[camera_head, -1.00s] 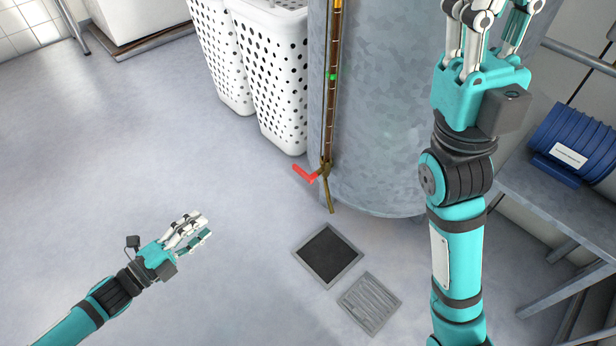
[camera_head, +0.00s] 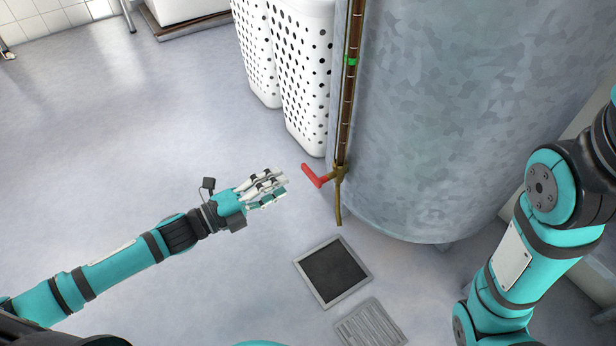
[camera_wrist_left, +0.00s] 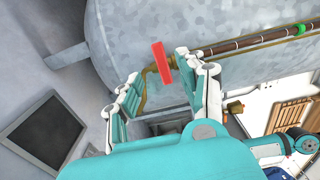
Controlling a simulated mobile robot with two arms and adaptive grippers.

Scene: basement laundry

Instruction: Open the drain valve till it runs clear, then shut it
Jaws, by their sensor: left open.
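The drain valve's red lever (camera_head: 313,176) sits low on the galvanised tank (camera_head: 460,110), sticking out to the left of its brass body. A brass spout (camera_head: 339,208) points down below it; I see no water running from it. My left gripper (camera_head: 277,187) is open, just left of the lever and apart from it in the head view. In the left wrist view, the red lever (camera_wrist_left: 160,62) appears between and beyond the open fingers (camera_wrist_left: 158,88). My right gripper is out of view; only its arm shows at the right.
An open dark floor drain (camera_head: 332,271) lies below the spout, with its slatted grate (camera_head: 370,325) beside it. A brownish gauge tube with a green marker (camera_head: 350,62) rises above the valve. White perforated baskets (camera_head: 303,75) stand behind. The floor at left is clear.

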